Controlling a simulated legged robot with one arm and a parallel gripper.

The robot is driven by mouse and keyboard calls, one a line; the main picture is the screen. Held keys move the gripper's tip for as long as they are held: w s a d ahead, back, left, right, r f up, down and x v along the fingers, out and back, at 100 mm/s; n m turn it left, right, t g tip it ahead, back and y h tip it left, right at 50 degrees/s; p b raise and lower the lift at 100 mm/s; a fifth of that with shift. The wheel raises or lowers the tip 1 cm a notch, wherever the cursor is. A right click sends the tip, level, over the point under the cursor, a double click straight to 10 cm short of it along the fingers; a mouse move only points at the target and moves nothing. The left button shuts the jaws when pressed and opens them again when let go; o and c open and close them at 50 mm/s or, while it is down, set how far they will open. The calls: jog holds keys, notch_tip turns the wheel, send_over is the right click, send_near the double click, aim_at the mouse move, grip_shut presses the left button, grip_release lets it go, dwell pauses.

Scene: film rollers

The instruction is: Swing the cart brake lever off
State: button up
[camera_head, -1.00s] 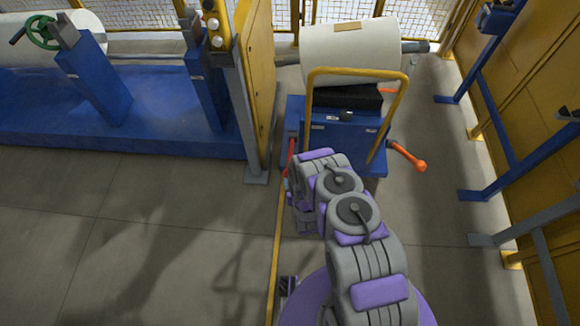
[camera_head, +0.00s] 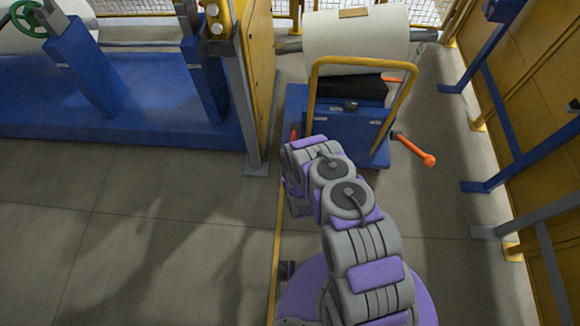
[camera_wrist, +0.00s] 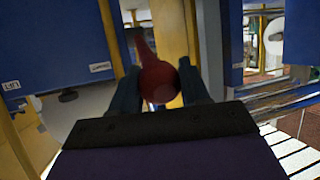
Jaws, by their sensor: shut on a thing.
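The blue cart (camera_head: 352,132) with a yellow handle frame (camera_head: 311,95) stands ahead of my arm in the head view. A red lever (camera_head: 293,133) shows at the cart's left side, mostly hidden behind my arm. In the wrist view, my gripper (camera_wrist: 160,88) is shut on the lever's round red knob (camera_wrist: 158,82), with a dark finger on each side. The red shaft runs up and left from the knob. My gripper's fingers are hidden in the head view. A second, orange lever (camera_head: 413,150) sticks out from the cart's right side, apart from my arm.
A large white roll (camera_head: 355,45) lies on the cart. A blue machine base (camera_head: 120,128) and a yellow cabinet stand left. Blue stands (camera_head: 525,160) line the yellow wall on the right. Floor is clear at lower left.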

jog(key=shift+a, duration=0.25)
jog(key=shift+c, duration=1.4)
jog(key=shift+d, duration=0.35)
grip_shut()
jog(key=shift+a+r, duration=0.2)
